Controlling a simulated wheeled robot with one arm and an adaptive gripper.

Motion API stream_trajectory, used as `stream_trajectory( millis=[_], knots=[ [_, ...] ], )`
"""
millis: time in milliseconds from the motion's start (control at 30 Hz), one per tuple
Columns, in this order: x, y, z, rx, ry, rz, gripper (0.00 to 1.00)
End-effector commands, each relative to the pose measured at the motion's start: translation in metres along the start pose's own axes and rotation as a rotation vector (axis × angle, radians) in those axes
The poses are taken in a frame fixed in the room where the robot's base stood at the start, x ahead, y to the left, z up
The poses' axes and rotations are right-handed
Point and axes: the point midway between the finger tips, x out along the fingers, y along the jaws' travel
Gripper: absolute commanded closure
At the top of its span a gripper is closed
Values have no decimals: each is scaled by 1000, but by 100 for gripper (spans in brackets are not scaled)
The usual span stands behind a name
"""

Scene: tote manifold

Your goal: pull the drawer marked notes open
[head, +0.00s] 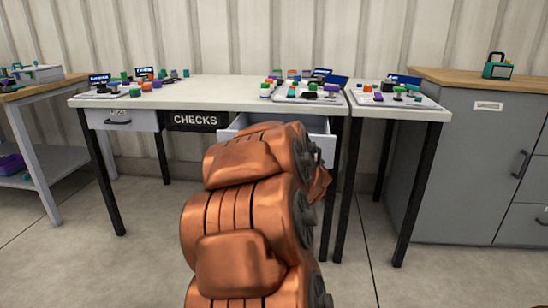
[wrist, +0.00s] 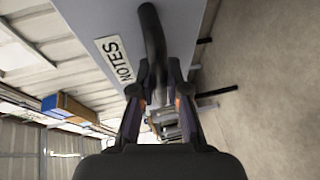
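The drawer marked notes (wrist: 95,15) fills the top of the wrist view as a grey front with a white NOTES label (wrist: 117,55). Its dark bar handle (wrist: 152,35) runs down between the fingers of my gripper (wrist: 159,75). The fingers lie close along both sides of the handle and appear shut on it. In the head view a grey drawer (head: 312,139) on the right of the long table stands partly pulled out, with its inside showing. My arm hides its handle, most of its front and my gripper there.
A smaller table (head: 398,110) and grey cabinet (head: 455,160) stand at right. A wooden-topped bench (head: 40,88) is at left. Front floor is clear.

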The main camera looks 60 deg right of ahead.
Motion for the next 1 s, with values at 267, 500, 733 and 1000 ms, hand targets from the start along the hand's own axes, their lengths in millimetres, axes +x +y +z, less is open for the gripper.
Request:
stream_trajectory(
  millis=[267,500,733,1000],
  knots=[
    [0,0,-1,-1,2,0,61],
    [0,0,-1,-1,3,0,61],
    [-13,1,-1,-2,2,0,61],
    [-45,1,0,-3,-1,2,61]
  ],
)
